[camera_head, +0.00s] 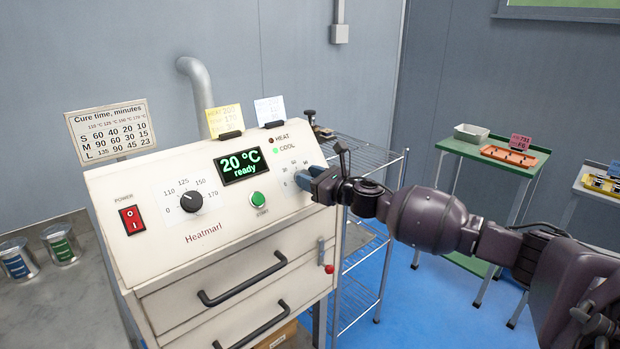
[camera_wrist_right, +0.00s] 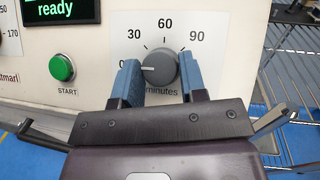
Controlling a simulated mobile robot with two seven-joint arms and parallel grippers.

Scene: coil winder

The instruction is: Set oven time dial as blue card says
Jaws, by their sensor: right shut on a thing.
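The time dial (camera_wrist_right: 160,68) is a grey knob marked 0, 30, 60, 90 and "minutes". Its white pointer points left, close to the 0 mark. My right gripper (camera_head: 305,182) reaches the oven's front from the right. In the right wrist view its blue fingers (camera_wrist_right: 160,82) stand on either side of the dial, shut on it. The head view shows the dial mostly hidden behind the gripper. A blue card (camera_head: 614,167) stands at the far right edge, cut off and unreadable. A pale card (camera_head: 270,110) on the oven top is also too small to read.
The oven (camera_head: 215,228) has a temperature dial (camera_head: 191,201), a display (camera_head: 240,165) reading "20 °C ready" and a green START button (camera_head: 258,198). A cure time chart (camera_head: 110,129) and a yellow card (camera_head: 225,119) stand above. A wire rack (camera_head: 372,250) is right of the oven.

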